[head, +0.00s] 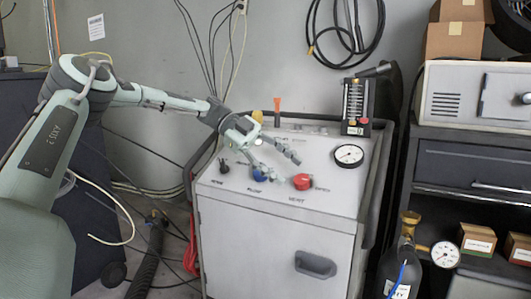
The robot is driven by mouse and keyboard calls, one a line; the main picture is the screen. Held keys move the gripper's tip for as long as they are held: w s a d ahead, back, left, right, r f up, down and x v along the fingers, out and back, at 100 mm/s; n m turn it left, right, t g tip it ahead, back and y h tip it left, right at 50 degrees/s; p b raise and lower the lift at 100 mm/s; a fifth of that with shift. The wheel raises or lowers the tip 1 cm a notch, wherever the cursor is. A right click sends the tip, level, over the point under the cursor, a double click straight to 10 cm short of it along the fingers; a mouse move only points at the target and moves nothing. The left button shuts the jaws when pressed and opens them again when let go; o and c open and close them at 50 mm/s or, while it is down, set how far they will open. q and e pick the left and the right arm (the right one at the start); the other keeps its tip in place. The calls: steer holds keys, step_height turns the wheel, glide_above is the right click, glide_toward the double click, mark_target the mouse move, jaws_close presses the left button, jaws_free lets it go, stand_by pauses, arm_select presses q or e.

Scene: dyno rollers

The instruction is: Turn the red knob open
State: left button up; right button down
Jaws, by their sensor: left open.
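The red knob (302,181) sits on the sloping top panel of a white cabinet (275,240), right of a blue knob (260,174) and a black knob (224,167). My left gripper (289,168) reaches in from the left over the panel. Its fingers are spread and empty, above and to the left of the red knob. One finger partly covers the area by the blue knob. I cannot tell whether a fingertip touches the red knob. My right gripper is not in view.
A round gauge (348,155) and a black upright instrument (356,102) stand at the panel's right and back. An orange-handled tool (277,110) stands at the back edge. A gas bottle (403,255) and dark shelving (470,160) are to the right.

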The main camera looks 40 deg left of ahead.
arm_select(q)
steer(key=v, duration=0.8)
steer(key=shift+a+r, duration=0.1)
steer(key=shift+a, duration=0.15)
